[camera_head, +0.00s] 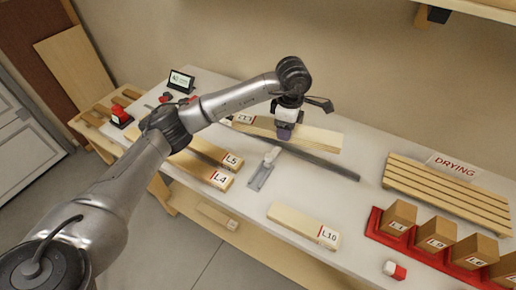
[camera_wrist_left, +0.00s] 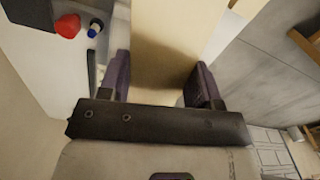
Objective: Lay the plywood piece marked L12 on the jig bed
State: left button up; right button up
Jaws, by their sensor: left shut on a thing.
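My left gripper (camera_head: 285,132) is shut on a pale plywood piece (camera_head: 318,139) at the back of the bench, behind a long dark bar. A red label at this piece's left end is partly covered by my arm, so I cannot read it surely. In the left wrist view the wooden piece (camera_wrist_left: 165,38) runs between the two dark purple fingers of the gripper (camera_wrist_left: 163,84). I cannot tell whether it touches the bench. No piece shows a clear L12 mark, and I cannot surely pick out the jig bed. My right gripper is not in view.
Pieces L5 (camera_head: 212,149), L4 (camera_head: 190,165) and L10 (camera_head: 303,224) lie on the bench. A grey metal tool (camera_head: 262,173) lies mid-bench. A slatted drying rack (camera_head: 440,190) and a red tray (camera_head: 373,224) of labelled blocks are at right. Bare bench surrounds L10.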

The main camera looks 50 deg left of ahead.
pick_arm(q)
jog(key=a+f+n, duration=0.1)
jog(key=a+n, duration=0.5)
jog(key=n, duration=2.8)
send_over(223, 134)
notch_tip(223, 134, down, 7)
notch_tip(223, 134, down, 4)
jog(key=shift+f+b, duration=0.2)
jog(key=shift+b, duration=0.1)
jog(key=shift+f+b, duration=0.4)
jog(key=shift+f, duration=2.4)
jog(key=shift+r, duration=0.1)
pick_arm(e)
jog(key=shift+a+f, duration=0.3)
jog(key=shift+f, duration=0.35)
pick_arm(q)
jog(key=shift+a, duration=0.1)
